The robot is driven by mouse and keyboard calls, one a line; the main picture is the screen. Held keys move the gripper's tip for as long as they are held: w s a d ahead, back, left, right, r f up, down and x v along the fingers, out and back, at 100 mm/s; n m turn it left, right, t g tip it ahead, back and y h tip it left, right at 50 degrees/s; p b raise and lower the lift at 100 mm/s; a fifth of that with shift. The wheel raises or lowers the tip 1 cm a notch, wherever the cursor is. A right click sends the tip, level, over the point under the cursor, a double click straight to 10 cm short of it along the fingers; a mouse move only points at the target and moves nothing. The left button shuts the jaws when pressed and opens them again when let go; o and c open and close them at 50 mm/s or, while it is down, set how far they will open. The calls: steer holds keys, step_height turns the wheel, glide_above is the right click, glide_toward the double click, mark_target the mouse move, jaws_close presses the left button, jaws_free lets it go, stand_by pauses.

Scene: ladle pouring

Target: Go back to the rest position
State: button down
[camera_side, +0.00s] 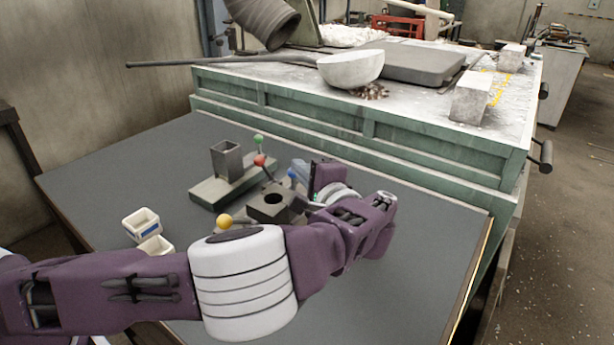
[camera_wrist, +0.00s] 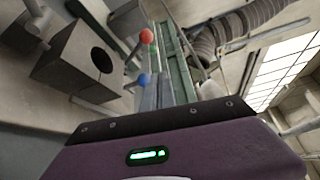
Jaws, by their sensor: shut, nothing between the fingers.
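My gripper (camera_side: 299,170) is above the grey table, close to the blue ball (camera_side: 292,174) in the side view. In the wrist view its grey fingers (camera_wrist: 160,92) are together with nothing between them. A dark block with a round hole (camera_side: 270,205) stands just left of my gripper; it also shows in the wrist view (camera_wrist: 78,62). A red ball (camera_side: 260,160) rises on a thin rod behind the block. The red ball (camera_wrist: 146,36) and blue ball (camera_wrist: 144,79) also appear beside the fingers in the wrist view. Whether the fingers touch anything is unclear.
A grey square cup (camera_side: 227,159) stands on a flat base (camera_side: 205,193), with a green ball (camera_side: 258,139) behind. A yellow ball (camera_side: 225,220) shows above my arm. Two small white containers (camera_side: 141,223) sit at left. A green workbench (camera_side: 300,118) borders the far side; the table's right is clear.

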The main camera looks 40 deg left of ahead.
steer(key=shift+s+d+f, duration=0.2)
steer(key=shift+d, duration=0.35)
steer(key=shift+s+d+f, duration=0.15)
steer(key=shift+d+f, duration=0.05)
steer(key=shift+d, duration=0.3)
steer(key=s+a+n+g+h, duration=0.1)
steer(key=a, duration=0.1)
steer(key=s+a+n+g+h, duration=0.1)
steer(key=s+a+g, duration=0.1)
steer(key=a, duration=0.1)
steer(key=s+a+n+g+h, duration=0.1)
steer(key=a, duration=0.2)
steer(key=shift+s+r+g, duration=0.2)
steer(key=shift+s+g, duration=0.2)
steer(key=s+r+n+t+h, duration=0.1)
steer(key=s+r+h, duration=0.2)
steer(key=s, duration=0.6)
steer(key=s+d+r+n+h, duration=0.1)
steer(key=s+h, duration=0.4)
steer(key=s, duration=0.5)
steer(key=s+d+r+n+t+h, duration=0.1)
steer(key=s+r, duration=0.4)
steer(key=s, duration=0.5)
steer(key=n+h, duration=0.1)
steer(key=h, duration=0.1)
steer(key=shift+d+n+t+h, duration=0.2)
steer(key=shift+n+t+h, duration=0.1)
steer(key=shift+h, duration=0.1)
